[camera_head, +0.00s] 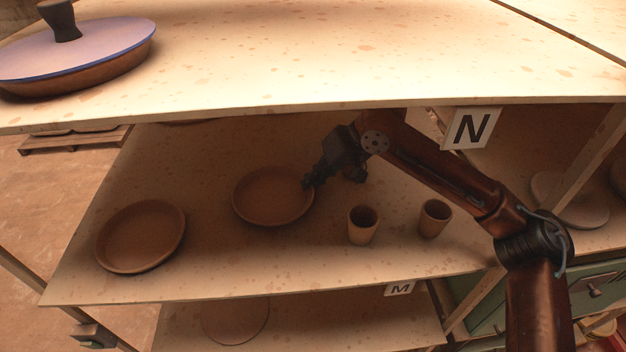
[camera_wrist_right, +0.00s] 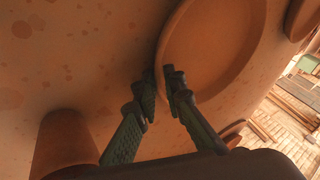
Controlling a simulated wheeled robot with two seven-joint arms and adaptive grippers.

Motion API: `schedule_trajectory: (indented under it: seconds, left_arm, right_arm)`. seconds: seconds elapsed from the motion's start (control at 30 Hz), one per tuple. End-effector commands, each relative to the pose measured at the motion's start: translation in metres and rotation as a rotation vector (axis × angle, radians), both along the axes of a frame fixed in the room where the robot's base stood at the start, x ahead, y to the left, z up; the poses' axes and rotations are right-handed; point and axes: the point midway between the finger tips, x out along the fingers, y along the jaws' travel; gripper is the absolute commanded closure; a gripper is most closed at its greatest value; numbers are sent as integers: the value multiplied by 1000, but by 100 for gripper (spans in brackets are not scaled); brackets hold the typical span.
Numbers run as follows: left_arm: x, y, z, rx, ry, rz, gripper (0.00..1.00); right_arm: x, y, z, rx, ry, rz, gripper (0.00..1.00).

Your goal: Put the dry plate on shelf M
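A round brown clay plate (camera_head: 272,196) is at shelf M (camera_head: 215,280), near its middle; whether it touches the board is hard to tell. My right gripper (camera_head: 308,183) reaches in from the right at this plate's right rim. In the right wrist view, its fingertips (camera_wrist_right: 162,88) are close together on either side of the rim of the plate (camera_wrist_right: 215,50), with little gap. A second brown plate (camera_head: 141,236) lies on the left part of shelf M. The label M (camera_head: 399,289) is on the shelf's front edge. My left gripper is not in view.
Two clay cups (camera_head: 362,225) (camera_head: 434,218) stand on shelf M right of the plate, below my right arm. Shelf N (camera_head: 300,60) lies overhead, with a lidded pan (camera_head: 75,60). A round piece (camera_head: 235,320) lies on the board below. Shelf M is clear between the plates.

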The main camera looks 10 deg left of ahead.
Motion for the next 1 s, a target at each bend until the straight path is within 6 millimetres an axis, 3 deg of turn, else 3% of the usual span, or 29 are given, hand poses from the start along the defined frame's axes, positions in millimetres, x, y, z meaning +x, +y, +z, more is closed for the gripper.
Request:
schedule_trajectory:
  seconds: [0.33, 0.7, 1.0]
  left_arm:
    - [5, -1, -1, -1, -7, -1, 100]
    - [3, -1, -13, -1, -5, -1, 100]
    - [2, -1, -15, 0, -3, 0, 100]
  right_arm:
    - [0, -2, 4, 1, -1, -1, 88]
    - [-3, -31, 51, 2, -2, -2, 88]
    - [-5, -40, 65, 0, 0, 0, 88]
